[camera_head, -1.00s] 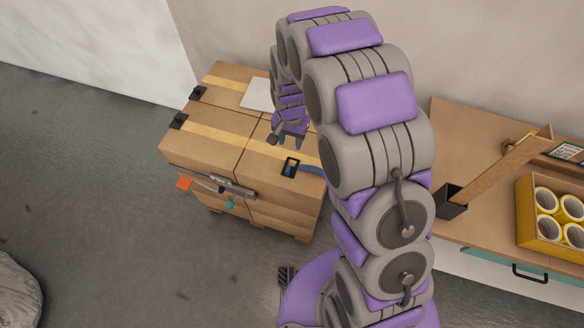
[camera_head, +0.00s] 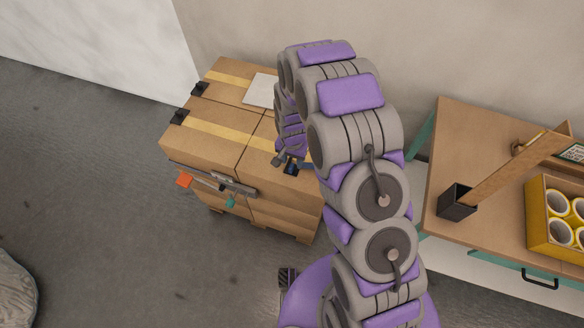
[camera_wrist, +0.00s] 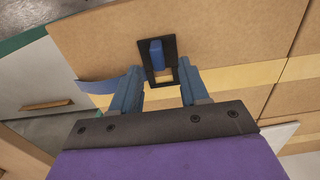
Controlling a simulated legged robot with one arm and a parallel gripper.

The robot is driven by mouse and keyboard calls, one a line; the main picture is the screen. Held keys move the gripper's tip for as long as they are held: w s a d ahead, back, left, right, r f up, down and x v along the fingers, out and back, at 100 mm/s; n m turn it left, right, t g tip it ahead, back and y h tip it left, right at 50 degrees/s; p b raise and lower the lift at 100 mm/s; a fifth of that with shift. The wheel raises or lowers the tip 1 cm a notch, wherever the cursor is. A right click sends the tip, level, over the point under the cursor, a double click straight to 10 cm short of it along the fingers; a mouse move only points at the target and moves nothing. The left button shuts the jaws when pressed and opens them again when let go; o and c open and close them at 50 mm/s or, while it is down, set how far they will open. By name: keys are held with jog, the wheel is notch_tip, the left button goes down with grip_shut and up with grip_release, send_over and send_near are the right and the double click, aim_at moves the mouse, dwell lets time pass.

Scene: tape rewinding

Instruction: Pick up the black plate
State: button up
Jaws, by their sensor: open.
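The black plate (camera_wrist: 171,50) is a small rectangular frame lying on the brown cardboard box (camera_wrist: 95,40), ahead of my gripper in the wrist view. A blue piece (camera_wrist: 157,54) passes through its middle, and yellow tape shows through its lower opening. A blue strap (camera_wrist: 108,86) runs to the left from near it. My gripper (camera_wrist: 160,76) is open, with its two blue fingers apart on either side of the plate's near end; nothing is between them in a grip. In the head view the plate (camera_head: 291,170) is mostly hidden by my gripper (camera_head: 288,160).
The box (camera_head: 205,147) carries yellow tape, black corner clips and a white sheet (camera_head: 261,91). An orange-handled tool (camera_head: 184,179) is at its front. A wooden table (camera_head: 480,205) at the right holds a black holder (camera_head: 457,201) and a yellow crate of tape rolls (camera_head: 540,235).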

aim_at(292, 164)
notch_tip(292, 164, down, 3)
jog(key=shift+b, duration=0.3)
jog(key=shift+r, duration=0.1)
grip_shut()
